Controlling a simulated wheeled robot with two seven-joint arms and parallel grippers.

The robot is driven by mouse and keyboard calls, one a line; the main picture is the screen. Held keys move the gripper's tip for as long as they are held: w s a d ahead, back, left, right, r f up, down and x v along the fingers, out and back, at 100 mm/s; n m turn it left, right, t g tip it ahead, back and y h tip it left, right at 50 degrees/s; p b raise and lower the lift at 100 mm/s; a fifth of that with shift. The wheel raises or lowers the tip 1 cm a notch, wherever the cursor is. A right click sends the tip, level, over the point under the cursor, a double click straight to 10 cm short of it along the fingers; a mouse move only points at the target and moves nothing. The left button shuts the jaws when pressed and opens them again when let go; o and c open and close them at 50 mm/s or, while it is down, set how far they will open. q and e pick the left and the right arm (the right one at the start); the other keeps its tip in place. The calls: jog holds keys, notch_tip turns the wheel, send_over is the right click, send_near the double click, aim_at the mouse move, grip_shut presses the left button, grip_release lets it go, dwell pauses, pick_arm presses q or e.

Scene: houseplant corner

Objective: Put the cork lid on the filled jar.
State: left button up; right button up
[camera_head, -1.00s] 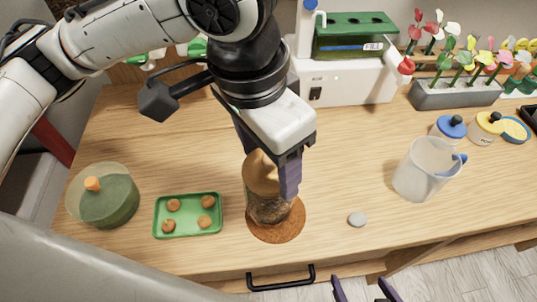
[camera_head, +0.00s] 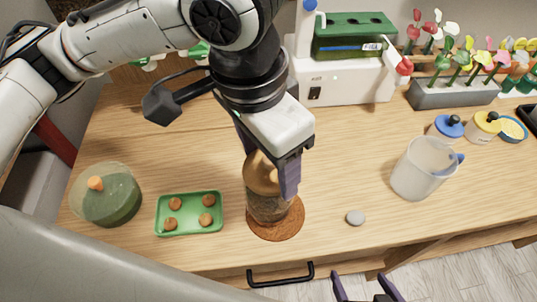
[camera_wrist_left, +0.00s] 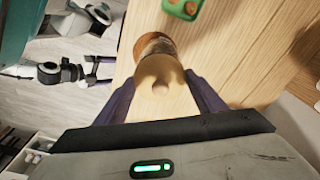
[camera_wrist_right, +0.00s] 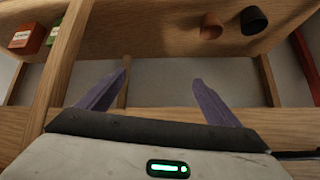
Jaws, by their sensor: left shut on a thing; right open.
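The filled jar (camera_head: 268,208) stands upright on a round brown cork mat (camera_head: 290,226) near the table's front edge. The tan cork lid (camera_head: 262,174) is at the jar's mouth, between the fingers of my left gripper (camera_head: 270,172). My left gripper is shut on the lid from above. In the left wrist view the lid (camera_wrist_left: 160,78) with its small knob sits between the purple fingers, with the jar (camera_wrist_left: 154,44) just beyond it. Whether the lid is fully seated is hard to tell. My right gripper (camera_head: 367,288) is open and empty, in front of the table edge.
A green tray (camera_head: 190,232) with several brown balls and a round green container (camera_head: 112,207) are left of the jar. A grey pebble (camera_head: 355,217) and a clear pitcher (camera_head: 420,172) are right. A white machine (camera_head: 345,88) and a flower planter (camera_head: 455,95) stand behind.

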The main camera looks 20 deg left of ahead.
pick_arm(q)
jog(key=o, duration=1.5)
jog(key=shift+r+p, duration=1.2)
jog(key=shift+r, duration=2.3)
grip_shut()
jog(key=shift+f+b, duration=0.85)
jog(key=shift+f, duration=1.1)
